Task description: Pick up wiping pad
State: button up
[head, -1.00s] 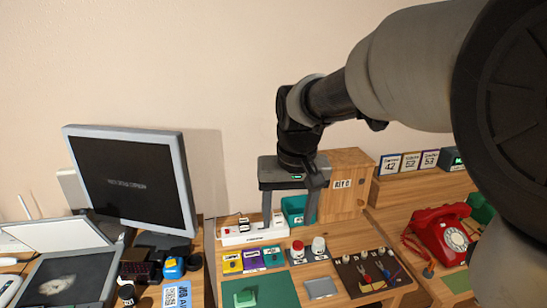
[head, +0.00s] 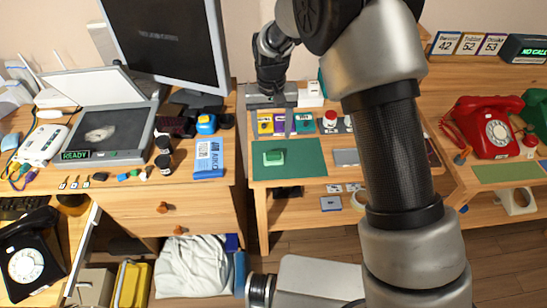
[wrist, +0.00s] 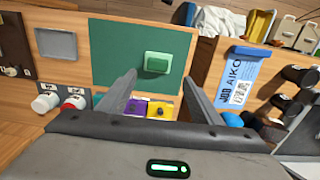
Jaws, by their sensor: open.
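A small green block (head: 273,157), which looks like the wiping pad, lies on the dark green mat (head: 305,158) on the middle desk. In the wrist view the same green block (wrist: 158,63) sits ahead of the fingertips, roughly between their lines, on the mat (wrist: 115,50). My gripper (head: 275,128) is open and empty, above the coloured cards behind the mat. In the wrist view its two fingers (wrist: 162,84) are spread wide, with nothing between them touching.
Yellow and purple cards (wrist: 138,107) lie below the fingers. A grey tray (head: 346,157) is right of the mat. My arm hides part of the right side.

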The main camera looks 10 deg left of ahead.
aim_at(273, 153)
jog(key=f, duration=0.9)
jog(key=shift+w+d, duration=0.15)
jog(key=shift+d, duration=0.05)
jog(key=shift+c, duration=0.2)
jog(key=c, duration=1.2)
jog(key=shift+r, duration=0.15)
notch_tip(273, 153, up, 9)
jog(key=s+d+r+m+p, duration=0.1)
jog(key=s+d+r+p, duration=0.1)
jog(key=d, duration=0.6)
jog(key=s+d+r+m+p, duration=0.1)
jog(key=s+d+r+p, duration=0.2)
jog(key=d+r+p, duration=0.2)
jog(key=s+d+r+m+p, duration=0.1)
jog(key=d+r, duration=0.4)
jog(key=d, duration=0.7)
jog(key=shift+s+p, duration=0.7)
jog(key=shift+p, duration=0.45)
